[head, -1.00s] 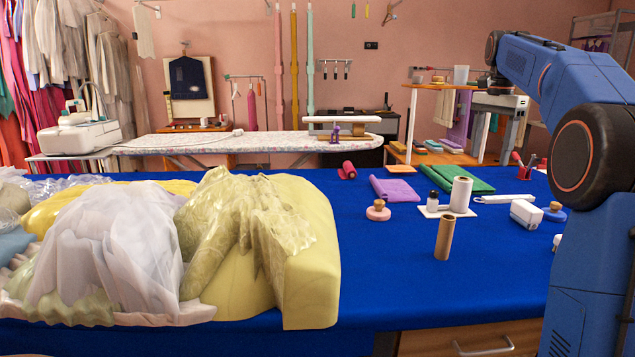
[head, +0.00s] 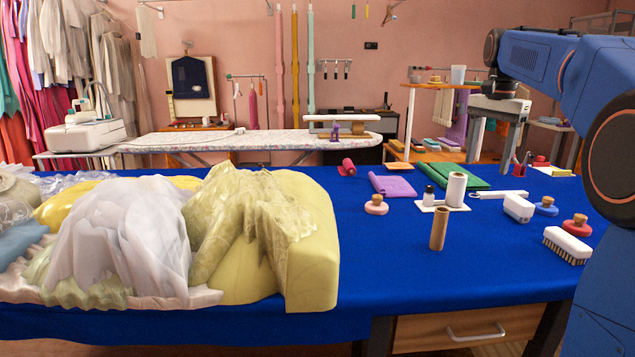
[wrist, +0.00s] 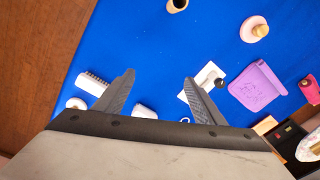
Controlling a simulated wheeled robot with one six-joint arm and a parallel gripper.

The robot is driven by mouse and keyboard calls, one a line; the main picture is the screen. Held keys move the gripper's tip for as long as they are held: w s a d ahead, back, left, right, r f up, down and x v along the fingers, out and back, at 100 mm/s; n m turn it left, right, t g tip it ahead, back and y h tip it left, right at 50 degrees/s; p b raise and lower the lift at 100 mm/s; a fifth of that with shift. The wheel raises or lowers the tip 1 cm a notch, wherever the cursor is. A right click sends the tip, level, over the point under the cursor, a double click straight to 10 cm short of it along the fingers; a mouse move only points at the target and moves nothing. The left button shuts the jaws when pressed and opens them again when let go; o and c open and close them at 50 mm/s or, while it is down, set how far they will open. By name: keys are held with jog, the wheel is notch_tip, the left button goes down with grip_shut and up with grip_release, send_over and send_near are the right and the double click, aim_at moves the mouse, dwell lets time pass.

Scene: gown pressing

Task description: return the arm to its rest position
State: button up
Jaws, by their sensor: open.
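My blue arm (head: 540,60) shows at the right of the head view, raised over the right end of the blue table.
The blue table (head: 380,270) holds piled gowns (head: 110,240) over a yellow form (head: 312,250) at left. A cardboard tube (head: 438,229), a white brush (head: 567,246), a white roll (head: 456,190) and purple cloth (head: 392,185) lie at right. The front middle is clear.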

jog(key=s+a+f+n+t, duration=0.1)
jog(key=s+a+f+n, duration=0.3)
jog(key=s, duration=0.6)
jog(key=s+a+f+n+t, duration=0.1)
jog(key=s+a+f+n, duration=0.1)
jog(key=s+a+f, duration=0.6)
jog(key=s+a+f+n+t, duration=0.1)
jog(key=s+f+n, duration=0.4)
jog(key=s+f, duration=1)
jog(key=s+t, duration=0.1)
jog(key=s, duration=0.2)
jog(key=shift+a+f+n, duration=0.2)
jog(key=shift+a+n, duration=0.1)
jog(key=shift+n, duration=0.1)
